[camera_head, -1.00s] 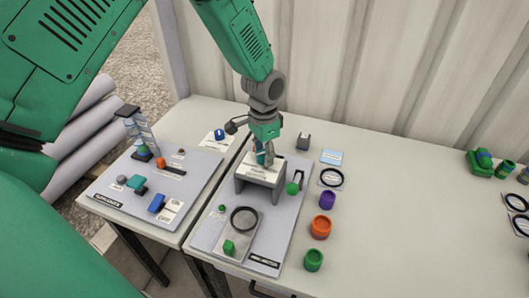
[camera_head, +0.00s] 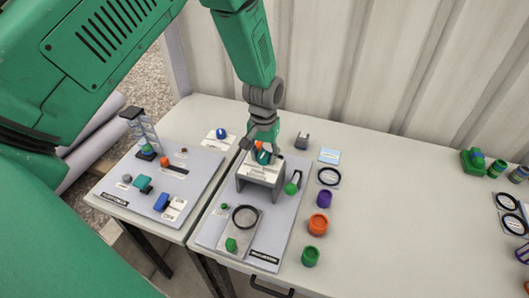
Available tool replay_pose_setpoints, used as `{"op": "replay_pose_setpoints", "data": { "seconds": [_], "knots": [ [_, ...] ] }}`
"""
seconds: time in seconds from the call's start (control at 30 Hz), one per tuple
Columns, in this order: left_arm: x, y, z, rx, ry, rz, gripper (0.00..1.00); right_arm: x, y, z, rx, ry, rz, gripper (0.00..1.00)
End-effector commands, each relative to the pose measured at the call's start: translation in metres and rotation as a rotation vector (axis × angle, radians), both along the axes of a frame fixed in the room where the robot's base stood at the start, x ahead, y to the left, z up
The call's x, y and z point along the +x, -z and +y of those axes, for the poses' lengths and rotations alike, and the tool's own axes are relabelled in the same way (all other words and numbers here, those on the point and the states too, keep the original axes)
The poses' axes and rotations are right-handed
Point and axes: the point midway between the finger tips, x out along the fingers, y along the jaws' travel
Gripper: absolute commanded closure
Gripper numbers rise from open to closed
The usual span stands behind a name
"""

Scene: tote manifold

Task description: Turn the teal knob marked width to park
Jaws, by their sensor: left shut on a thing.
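The teal knob (camera_head: 263,157) sits on top of the grey raised stand (camera_head: 262,173) on the right-hand panel. My left gripper (camera_head: 262,152) points down over the stand and is shut on the teal knob, which it partly hides. The white label plate on the stand's top is in view, but its print is too small to read, so I cannot tell the knob's setting. My right gripper is not in view.
The panel (camera_head: 286,222) also carries a black ring (camera_head: 244,217) and a green knob (camera_head: 291,188). Purple (camera_head: 324,198), orange (camera_head: 318,224) and green (camera_head: 310,257) cups stand to its right. Another panel (camera_head: 191,169) lies left. The table's right middle is clear.

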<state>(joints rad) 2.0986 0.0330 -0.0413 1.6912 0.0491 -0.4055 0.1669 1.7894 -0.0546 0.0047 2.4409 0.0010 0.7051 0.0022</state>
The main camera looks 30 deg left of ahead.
Motion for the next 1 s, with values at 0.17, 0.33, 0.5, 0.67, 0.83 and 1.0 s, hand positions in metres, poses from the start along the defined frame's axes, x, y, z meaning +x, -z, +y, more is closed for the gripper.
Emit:
{"op": "replay_pose_setpoints", "data": {
  "seconds": [0.17, 0.33, 0.5, 0.67, 0.83, 1.0],
  "knots": [
    [0.0009, -0.0006, 0.0005, 0.002, -0.045, -0.003, 0.96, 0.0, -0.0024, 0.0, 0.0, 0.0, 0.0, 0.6],
    [0.0011, -0.0004, 0.0004, 0.001, -0.062, -0.003, 0.96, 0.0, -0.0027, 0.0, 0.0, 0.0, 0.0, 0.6],
    [0.0013, -0.0004, 0.0003, 0.001, -0.063, -0.004, 0.96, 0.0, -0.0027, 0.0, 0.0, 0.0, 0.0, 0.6],
    [0.0014, -0.0004, 0.0003, 0.001, -0.062, -0.004, 0.96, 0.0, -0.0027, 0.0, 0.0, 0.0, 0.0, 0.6],
    [0.0011, -0.0003, 0.0001, 0.001, -0.062, -0.003, 0.47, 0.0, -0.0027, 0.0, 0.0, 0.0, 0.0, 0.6],
    [0.0006, -0.0002, 0.0001, 0.001, -0.062, -0.002, 0.47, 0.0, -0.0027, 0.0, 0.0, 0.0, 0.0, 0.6]
  ]
}}
